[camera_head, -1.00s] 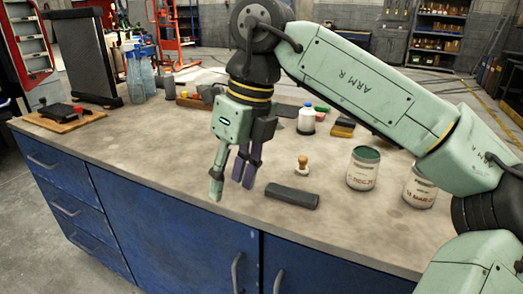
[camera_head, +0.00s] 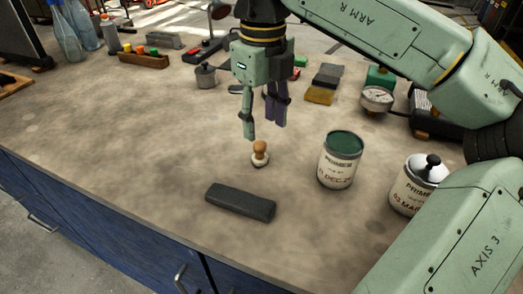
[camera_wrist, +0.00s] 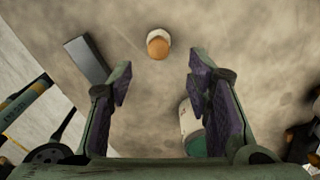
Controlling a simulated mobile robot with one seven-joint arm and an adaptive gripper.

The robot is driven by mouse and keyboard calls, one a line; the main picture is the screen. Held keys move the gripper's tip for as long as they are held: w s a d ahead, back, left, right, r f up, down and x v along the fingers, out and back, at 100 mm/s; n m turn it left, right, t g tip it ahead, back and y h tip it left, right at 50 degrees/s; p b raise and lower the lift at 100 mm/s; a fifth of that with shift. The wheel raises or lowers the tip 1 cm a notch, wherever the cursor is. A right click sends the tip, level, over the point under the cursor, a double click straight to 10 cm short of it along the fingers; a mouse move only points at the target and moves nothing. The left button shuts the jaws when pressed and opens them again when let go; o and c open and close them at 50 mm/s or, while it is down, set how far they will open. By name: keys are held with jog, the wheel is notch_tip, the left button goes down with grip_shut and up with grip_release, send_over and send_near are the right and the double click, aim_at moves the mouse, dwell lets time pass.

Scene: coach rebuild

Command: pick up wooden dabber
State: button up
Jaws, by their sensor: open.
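The wooden dabber (camera_head: 260,153) stands upright on the worktop, with a round wooden knob on top and a pale base. In the wrist view the dabber (camera_wrist: 158,44) shows ahead of the fingertips, between their lines, nearer the left finger's side than the right's by little. My gripper (camera_head: 264,128) points down above the worktop, close to the dabber in the head view. Its fingers (camera_wrist: 158,80) are spread apart with nothing between them. I cannot tell its exact height above the dabber.
A dark grey block (camera_head: 240,202) lies in front of the dabber. The worktop's left middle is clear.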

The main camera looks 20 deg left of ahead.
aim_at(260, 143)
jog(key=shift+a+f+p, duration=0.15)
jog(key=shift+f+p, duration=0.3)
jog(key=shift+f, duration=1.3)
jog(key=shift+a+f+p, duration=0.15)
jog(key=shift+f+p, duration=0.3)
jog(key=shift+f, duration=1.25)
jog(key=shift+c, duration=0.5)
grip_shut()
